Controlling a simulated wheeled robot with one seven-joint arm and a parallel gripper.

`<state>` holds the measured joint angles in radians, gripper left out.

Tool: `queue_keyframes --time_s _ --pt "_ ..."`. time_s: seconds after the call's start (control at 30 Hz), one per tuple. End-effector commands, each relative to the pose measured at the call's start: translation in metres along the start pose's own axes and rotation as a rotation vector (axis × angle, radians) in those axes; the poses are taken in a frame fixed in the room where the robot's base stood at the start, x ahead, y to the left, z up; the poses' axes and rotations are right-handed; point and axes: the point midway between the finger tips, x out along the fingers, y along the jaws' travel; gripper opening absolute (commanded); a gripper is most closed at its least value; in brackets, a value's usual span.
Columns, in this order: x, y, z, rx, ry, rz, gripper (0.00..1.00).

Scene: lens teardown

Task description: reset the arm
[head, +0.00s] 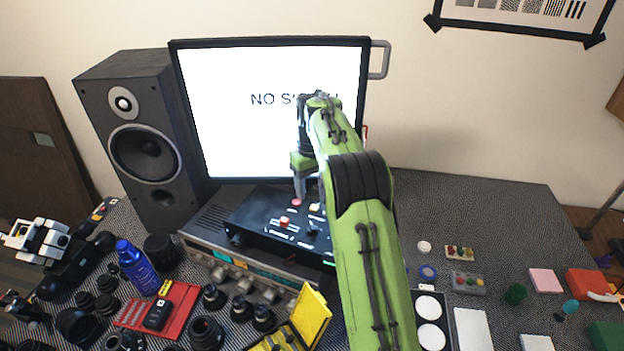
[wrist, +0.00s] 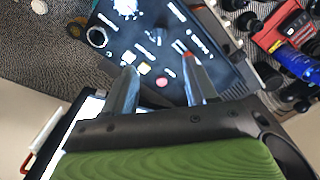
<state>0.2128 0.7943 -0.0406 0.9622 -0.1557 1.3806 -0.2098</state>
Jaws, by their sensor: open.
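My gripper (head: 306,188) is at the end of my green arm, in front of the monitor (head: 215,120) and just above the black control box (head: 262,222). In the wrist view my gripper (wrist: 160,90) has its two fingers apart with nothing between them. The control box (wrist: 140,50) lies beyond the fingertips, with a red button, a yellow button and a knob on its face. I cannot tell whether a fingertip touches it. My arm hides part of the box's right side in the head view.
A speaker (head: 148,150) stands left of the monitor. Several lenses (head: 206,332), a blue bottle (head: 137,265) and a red tray (head: 180,312) crowd the front left. Small parts, sticky pads and a white-disc tray (head: 449,325) lie at right. The table's back right is clear.

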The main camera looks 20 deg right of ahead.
Motion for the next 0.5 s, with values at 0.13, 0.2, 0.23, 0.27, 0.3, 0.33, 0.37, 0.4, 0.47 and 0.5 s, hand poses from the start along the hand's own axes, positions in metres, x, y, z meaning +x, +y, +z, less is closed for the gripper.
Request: queue_keyframes --time_s 0.13,0.2,0.23,0.27,0.3,0.33,0.37,0.4,0.47,0.5 --pt "-0.0126 0.0002 0.0002 0.001 -0.001 0.0 0.57" --pt "-0.0129 0.0002 0.0004 0.001 -0.002 -0.001 0.57" --pt "-0.0127 0.0001 0.0004 0.001 -0.002 -0.001 0.57" --pt "-0.0124 0.0001 0.0004 0.001 -0.002 -0.001 0.57" --pt "-0.0123 0.0001 0.0004 0.001 -0.002 -0.001 0.57" --pt "-0.0122 0.0001 0.0004 0.001 -0.002 -0.001 0.57" --pt "-0.0121 0.0001 0.0003 0.001 -0.001 -0.001 0.57" --pt "-0.012 0.0001 0.0003 0.001 -0.001 -0.001 0.57" --pt "-0.0119 0.0001 0.0003 0.001 -0.001 0.0 0.57" --pt "-0.0119 0.0001 0.0002 0.0 -0.001 0.0 0.57"
